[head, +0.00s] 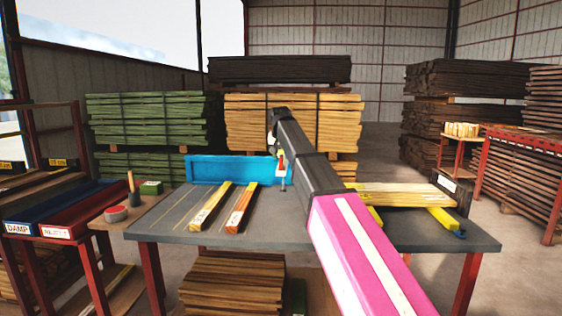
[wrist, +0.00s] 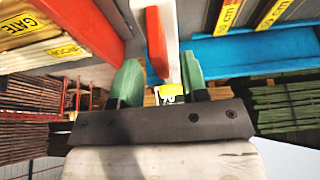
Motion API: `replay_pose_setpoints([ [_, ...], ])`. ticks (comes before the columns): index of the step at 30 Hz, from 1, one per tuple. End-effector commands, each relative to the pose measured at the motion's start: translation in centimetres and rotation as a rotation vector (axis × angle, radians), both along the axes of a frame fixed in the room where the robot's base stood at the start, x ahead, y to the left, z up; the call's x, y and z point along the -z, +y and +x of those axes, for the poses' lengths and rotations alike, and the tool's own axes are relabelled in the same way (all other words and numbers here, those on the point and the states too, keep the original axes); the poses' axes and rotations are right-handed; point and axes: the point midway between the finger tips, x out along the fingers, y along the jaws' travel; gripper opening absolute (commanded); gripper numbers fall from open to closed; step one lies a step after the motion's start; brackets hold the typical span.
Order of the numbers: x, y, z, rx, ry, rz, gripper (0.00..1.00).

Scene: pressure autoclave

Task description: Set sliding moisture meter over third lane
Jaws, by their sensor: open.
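The sliding moisture meter (head: 282,168), a small white and red piece, sits at the right part of the blue rail (head: 215,170) along the table's back edge. In the wrist view, its red upright part (wrist: 156,42) and white body show in front of the fingers. My gripper (wrist: 160,64) is open, with one green finger on each side of the red part's lower end. I cannot tell whether they touch it. In the head view my arm hides most of the gripper. Two boards (head: 210,206) (head: 240,207) lie on the grey table left of the meter.
DAMP and other trays (head: 65,210) stand at the left. Timber stacks (head: 290,120) fill the space behind the table.

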Motion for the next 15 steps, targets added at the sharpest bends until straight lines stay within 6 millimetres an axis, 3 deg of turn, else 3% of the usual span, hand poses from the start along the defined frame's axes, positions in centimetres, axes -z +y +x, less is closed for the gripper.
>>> replay_pose_setpoints([
  [6,2.3,0.0,1.0,0.000,0.000,0.000,0.40],
  [15,2.8,0.0,1.2,0.000,-0.001,0.000,0.40],
])
